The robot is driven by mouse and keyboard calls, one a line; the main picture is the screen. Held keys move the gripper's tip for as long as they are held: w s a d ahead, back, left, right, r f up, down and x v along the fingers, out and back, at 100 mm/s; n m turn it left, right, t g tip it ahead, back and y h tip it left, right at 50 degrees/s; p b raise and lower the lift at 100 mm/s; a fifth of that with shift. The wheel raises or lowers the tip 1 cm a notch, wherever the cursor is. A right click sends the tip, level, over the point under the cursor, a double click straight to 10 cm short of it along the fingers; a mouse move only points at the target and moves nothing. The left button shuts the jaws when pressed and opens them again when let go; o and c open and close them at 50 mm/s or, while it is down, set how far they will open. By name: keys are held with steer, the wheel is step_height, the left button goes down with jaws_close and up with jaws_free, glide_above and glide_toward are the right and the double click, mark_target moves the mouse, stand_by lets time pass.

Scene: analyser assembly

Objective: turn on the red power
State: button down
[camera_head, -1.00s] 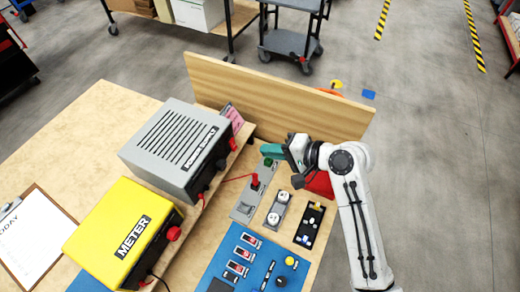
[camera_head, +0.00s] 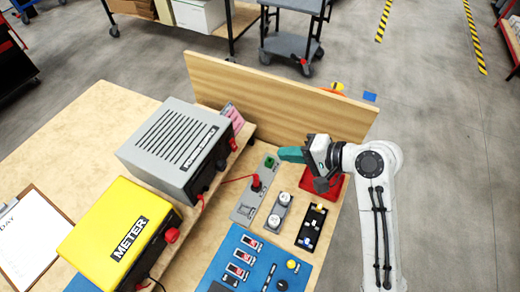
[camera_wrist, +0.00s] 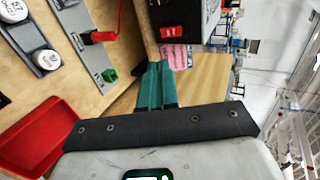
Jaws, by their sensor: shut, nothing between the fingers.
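The grey power supply box (camera_head: 180,145) stands at the left of the bench, with red parts (camera_head: 233,145) on its dark front. In the wrist view its dark front shows a red part (camera_wrist: 168,4) at the top edge. A grey panel (camera_head: 243,208) carries a red plug or lever (camera_head: 257,183) and a green switch (camera_head: 271,161). The red piece (camera_wrist: 102,36) and green switch (camera_wrist: 109,75) also show in the wrist view. My gripper (camera_head: 282,153), with teal fingers, is shut and empty above the panel's far end, apart from the switches. It also shows in the wrist view (camera_wrist: 157,68).
A yellow meter (camera_head: 120,232) stands in front of the power supply. A wooden backboard (camera_head: 275,98) rises behind. A blue panel (camera_head: 225,262) with several switches is nearer. A pink card (camera_wrist: 178,55) stands beyond my fingers.

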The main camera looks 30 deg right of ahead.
mark_target(235, 148)
steer(key=shift+f, duration=0.1)
steer(key=x, duration=0.4)
steer(key=p+x, duration=0.1)
steer(key=x, duration=0.4)
steer(key=r+p+x, duration=0.1)
steer(key=x, duration=0.3)
steer(key=shift+w+a+f, duration=0.25)
steer(key=shift+w+a, duration=0.1)
steer(key=shift+w, duration=0.1)
steer(key=shift+f, duration=0.15)
steer(key=shift+w+a+t+b, duration=0.1)
steer(key=shift+w+t+b, duration=0.15)
steer(key=shift+b, duration=0.25)
